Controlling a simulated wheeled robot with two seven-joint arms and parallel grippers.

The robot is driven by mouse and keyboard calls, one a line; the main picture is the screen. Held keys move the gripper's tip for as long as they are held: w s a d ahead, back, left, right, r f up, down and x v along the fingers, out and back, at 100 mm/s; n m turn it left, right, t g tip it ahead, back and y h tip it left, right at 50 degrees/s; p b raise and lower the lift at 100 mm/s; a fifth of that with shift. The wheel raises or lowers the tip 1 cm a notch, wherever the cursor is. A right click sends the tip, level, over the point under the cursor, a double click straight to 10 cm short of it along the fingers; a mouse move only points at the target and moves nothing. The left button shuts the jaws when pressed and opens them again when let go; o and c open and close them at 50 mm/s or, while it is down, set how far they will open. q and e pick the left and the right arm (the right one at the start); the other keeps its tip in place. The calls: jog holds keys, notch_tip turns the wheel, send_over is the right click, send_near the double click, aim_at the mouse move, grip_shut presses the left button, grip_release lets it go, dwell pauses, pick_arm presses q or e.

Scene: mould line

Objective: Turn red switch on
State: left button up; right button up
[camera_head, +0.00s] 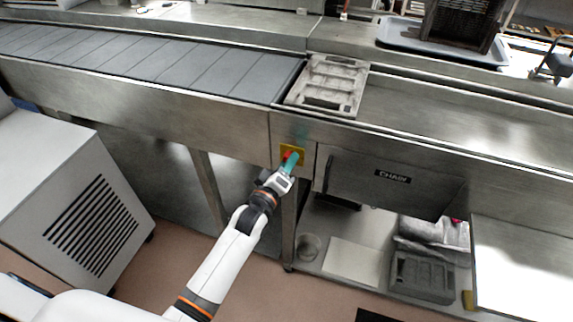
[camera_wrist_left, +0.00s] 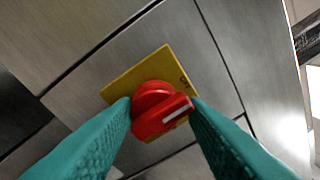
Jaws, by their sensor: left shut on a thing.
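The red switch (camera_wrist_left: 158,108) is a round rotary knob with a raised grip and a white line on it, mounted on a yellow plate (camera_wrist_left: 130,87). In the head view the yellow plate (camera_head: 299,150) sits on the steel front panel below the conveyor. My left gripper (camera_head: 291,160) is at the switch, and its teal fingers cover much of it there. In the left wrist view the left gripper's fingers (camera_wrist_left: 162,112) are closed on either side of the red knob. The white line runs slantwise between the fingers. My right gripper is not in view.
A belt conveyor (camera_head: 170,58) runs above the panel, with a grey mould (camera_head: 328,86) at its end. A steel box marked CHAIN (camera_head: 385,185) sticks out right of the switch. A grey cabinet (camera_head: 70,200) stands at left. A low shelf (camera_head: 318,268) lies below.

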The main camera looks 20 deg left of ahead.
pick_arm(q)
jog(key=shift+f, duration=0.25)
jog(key=m+y+p, duration=0.1)
jog(key=m+p, duration=0.1)
jog(key=m, duration=0.6)
jog(key=m+g+y+p, duration=0.1)
jog(key=m+p, duration=0.1)
jog(key=m, duration=0.6)
jog(key=shift+a+r+m, duration=0.1)
jog(key=shift+r+m, duration=0.05)
jog(key=shift+m, duration=0.25)
jog(key=shift+w+r, duration=0.1)
jog(key=shift+r, duration=0.05)
jog(key=o, duration=0.7)
jog(key=shift+o, duration=0.6)
jog(key=shift+a, duration=0.15)
